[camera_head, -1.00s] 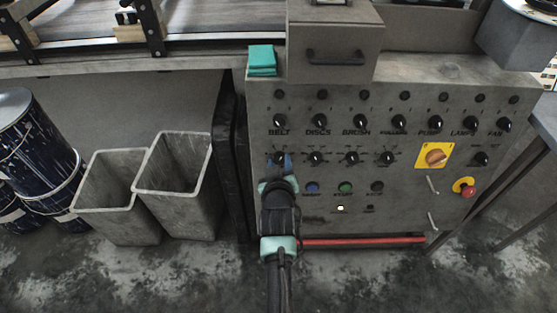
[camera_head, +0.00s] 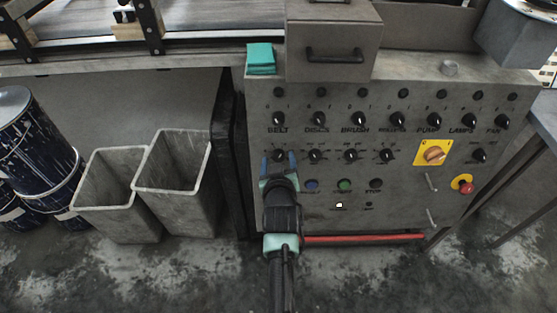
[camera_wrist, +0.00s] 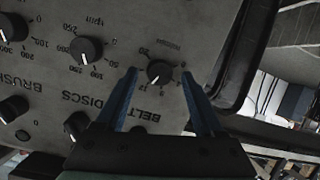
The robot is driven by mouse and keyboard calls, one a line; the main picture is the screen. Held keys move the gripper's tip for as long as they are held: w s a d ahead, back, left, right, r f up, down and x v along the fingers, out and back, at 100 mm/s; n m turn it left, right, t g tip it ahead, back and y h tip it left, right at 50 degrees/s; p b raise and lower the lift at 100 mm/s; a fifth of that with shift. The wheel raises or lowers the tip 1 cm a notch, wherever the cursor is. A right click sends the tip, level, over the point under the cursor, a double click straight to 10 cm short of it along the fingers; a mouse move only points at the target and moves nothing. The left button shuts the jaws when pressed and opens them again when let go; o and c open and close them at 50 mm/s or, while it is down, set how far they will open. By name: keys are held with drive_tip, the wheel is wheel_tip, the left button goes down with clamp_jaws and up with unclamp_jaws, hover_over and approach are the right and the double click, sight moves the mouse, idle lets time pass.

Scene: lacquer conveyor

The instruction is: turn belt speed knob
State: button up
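The belt speed knob (camera_wrist: 160,72) is a small black round knob with a white pointer line and a printed number scale. In the wrist view its line points to the lower left, and the BELT label (camera_wrist: 126,114) is close by. In the head view the knob (camera_head: 278,156) is at the left end of the panel's lower dial row, partly hidden by my gripper (camera_head: 279,160). In the wrist view my gripper (camera_wrist: 159,74) is open, with one blue finger on either side of the knob. Gaps show between both fingers and the knob; I cannot tell the depth.
The grey control panel (camera_head: 405,215) carries several other knobs close by, including the DISCS dial (camera_wrist: 86,50). An orange rotary switch (camera_head: 433,153) and a red stop button (camera_head: 466,187) are at the right. Two grey bins (camera_head: 172,185) stand on the floor at left.

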drive_tip(key=p+v, duration=0.3)
drive_tip(key=v, duration=1)
drive_tip(key=shift+p, duration=0.4)
drive_tip(key=shift+w, duration=0.1)
